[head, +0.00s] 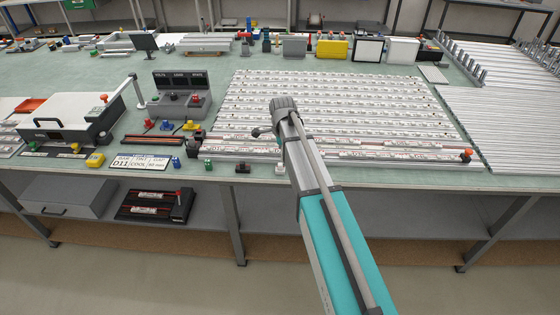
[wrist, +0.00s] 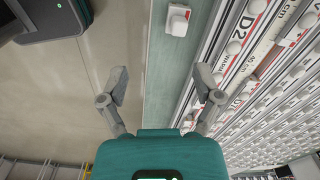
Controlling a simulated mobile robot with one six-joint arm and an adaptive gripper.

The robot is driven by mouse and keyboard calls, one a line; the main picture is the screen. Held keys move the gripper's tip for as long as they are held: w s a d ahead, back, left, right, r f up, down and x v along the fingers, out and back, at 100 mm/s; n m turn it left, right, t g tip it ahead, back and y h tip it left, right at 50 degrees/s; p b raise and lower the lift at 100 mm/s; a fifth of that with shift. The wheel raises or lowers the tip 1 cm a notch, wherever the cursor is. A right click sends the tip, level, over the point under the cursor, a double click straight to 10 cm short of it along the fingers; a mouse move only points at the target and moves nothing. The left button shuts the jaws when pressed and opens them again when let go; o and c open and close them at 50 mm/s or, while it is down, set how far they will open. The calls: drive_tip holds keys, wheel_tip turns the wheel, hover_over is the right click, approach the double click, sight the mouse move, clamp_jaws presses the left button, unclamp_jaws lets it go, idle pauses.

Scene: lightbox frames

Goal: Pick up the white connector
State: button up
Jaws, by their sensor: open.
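The white connector (head: 280,169) is a small block near the front edge of the green bench, just right of a black one. In the wrist view a small white block (wrist: 178,20), which looks like it, sits upright on the green bench strip at the top. My gripper (wrist: 162,82) is open and empty, its two fingers spread wide over the bench edge. The block lies beyond the fingertips, slightly right of the middle between them, with nothing touching it. In the head view my arm reaches over the bench and the fingers are mostly hidden.
Rows of labelled white strips (head: 330,105) fill the bench behind the connector. Black (head: 243,168), green (head: 208,166) and blue (head: 176,163) connectors stand to its left, near a printed D11 sign (head: 139,162). A grey shelf (head: 330,213) lies below the bench.

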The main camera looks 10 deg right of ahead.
sight(280, 164)
drive_tip(key=w+r+m+p, duration=0.1)
drive_tip(key=w+r+m, duration=0.1)
drive_tip(key=shift+w+a+r+p, duration=0.1)
drive_tip(key=shift+w+r+p, duration=0.15)
drive_tip(key=shift+r+p, duration=0.15)
drive_tip(key=shift+f, duration=0.1)
wheel_tip(280, 164, down, 8)
drive_tip(key=b, duration=0.8)
drive_tip(key=shift+f+b, duration=0.25)
drive_tip(key=shift+b, duration=0.15)
idle(0.3)
drive_tip(key=shift+f+b, duration=2.6)
drive_tip(key=c, duration=1.1)
drive_tip(key=shift+r, duration=0.15)
drive_tip(key=shift+c, duration=0.2)
